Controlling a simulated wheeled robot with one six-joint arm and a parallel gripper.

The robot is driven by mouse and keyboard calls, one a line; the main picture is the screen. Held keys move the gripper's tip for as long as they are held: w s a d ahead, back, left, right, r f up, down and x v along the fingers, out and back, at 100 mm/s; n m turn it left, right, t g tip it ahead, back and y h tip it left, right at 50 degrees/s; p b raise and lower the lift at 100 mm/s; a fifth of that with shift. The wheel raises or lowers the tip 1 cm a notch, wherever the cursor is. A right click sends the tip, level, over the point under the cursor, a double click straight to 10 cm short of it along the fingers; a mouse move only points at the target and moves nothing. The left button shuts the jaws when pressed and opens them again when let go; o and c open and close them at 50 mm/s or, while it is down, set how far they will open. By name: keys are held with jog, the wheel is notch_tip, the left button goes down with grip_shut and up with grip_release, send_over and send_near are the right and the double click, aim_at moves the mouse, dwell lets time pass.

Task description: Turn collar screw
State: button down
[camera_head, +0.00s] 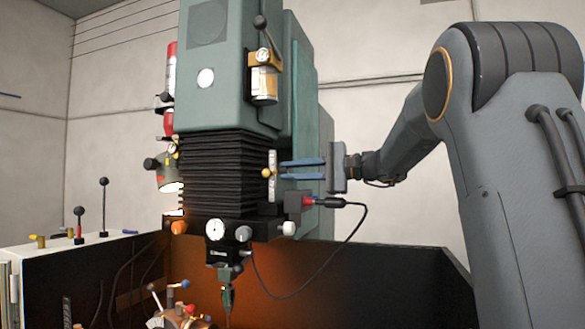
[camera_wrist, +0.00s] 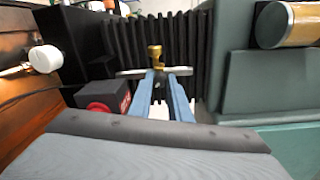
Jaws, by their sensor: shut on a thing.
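The collar screw appears to be the brass knob (camera_head: 266,173) with a pale metal crossbar (camera_head: 272,188) at the right side of the black bellows. In the wrist view the brass knob (camera_wrist: 155,54) stands just beyond the crossbar (camera_wrist: 182,71). My gripper (camera_head: 281,170) reaches in from the right, its two blue fingers level. In the wrist view my gripper (camera_wrist: 161,76) is shut at the middle of the crossbar, which sticks out on both sides. The fingertips partly hide the grip, so the exact contact cannot be seen.
A dark box with a red connector (camera_head: 307,201) and a hanging cable sits just below my fingers. The green machine column (camera_head: 305,100) rises close behind. A gold-banded cylinder (camera_wrist: 290,24) is at upper right in the wrist view.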

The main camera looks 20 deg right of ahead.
jog(key=m+p, duration=0.3)
jog(key=m, duration=0.2)
jog(key=shift+r+p, duration=0.1)
jog(key=shift+p, duration=0.2)
jog(key=m+p, duration=0.3)
jog(key=m, duration=0.1)
jog(key=shift+m+p, duration=0.3)
jog(key=m+p, duration=0.3)
jog(key=m, duration=0.1)
jog(key=shift+g+y, duration=0.3)
jog(key=shift+f+m+p, duration=0.2)
jog(key=shift+m+p, duration=0.15)
jog(key=shift+m, duration=1.85)
jog(key=c, duration=1.6)
grip_release()
jog(key=shift+c, duration=0.2)
